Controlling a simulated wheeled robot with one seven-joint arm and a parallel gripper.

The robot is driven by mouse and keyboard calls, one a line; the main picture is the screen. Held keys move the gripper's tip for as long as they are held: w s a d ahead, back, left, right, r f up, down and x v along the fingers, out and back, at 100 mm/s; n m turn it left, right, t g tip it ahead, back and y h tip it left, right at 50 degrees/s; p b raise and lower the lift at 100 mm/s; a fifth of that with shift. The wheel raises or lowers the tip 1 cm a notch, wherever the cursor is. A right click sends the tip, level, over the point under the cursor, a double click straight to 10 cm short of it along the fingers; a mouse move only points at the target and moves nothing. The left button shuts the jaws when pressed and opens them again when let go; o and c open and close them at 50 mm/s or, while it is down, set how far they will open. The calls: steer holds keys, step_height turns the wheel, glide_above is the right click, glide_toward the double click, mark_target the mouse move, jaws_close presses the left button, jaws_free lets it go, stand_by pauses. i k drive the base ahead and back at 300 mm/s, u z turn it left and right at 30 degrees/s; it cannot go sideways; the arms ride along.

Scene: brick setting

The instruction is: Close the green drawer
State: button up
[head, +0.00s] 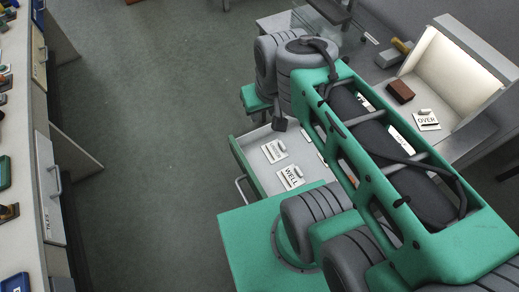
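The green drawer (236,157) stands pulled open in the head view, left of my green arm. Its thin green front edge faces left, with a metal handle (241,190) on it. Inside the pale tray lie two white cards with small grey pieces, one reading "WELL" (291,177). My arm crosses above the drawer's right side and hides where it meets the cabinet. A small dark part (279,124) at the drawer's far end may belong to my gripper. No finger pair shows clearly, so I cannot tell whether the gripper is open or touching the drawer.
A grey bench at right holds a brown brick (400,91), an "OVER" card (426,121) and a cream-lined open box (451,73). A long cabinet with white (48,190) and yellow (39,58) fronts lines the left. Green-grey floor (150,130) between is clear.

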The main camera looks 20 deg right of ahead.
mark_target(261, 176)
steer(key=z, duration=1.1)
steer(key=k, duration=0.6)
steer(key=u, duration=0.95)
steer(key=k, duration=0.5)
steer(key=u, duration=0.8)
steer(key=i, duration=0.4)
steer(key=u, duration=1.15)
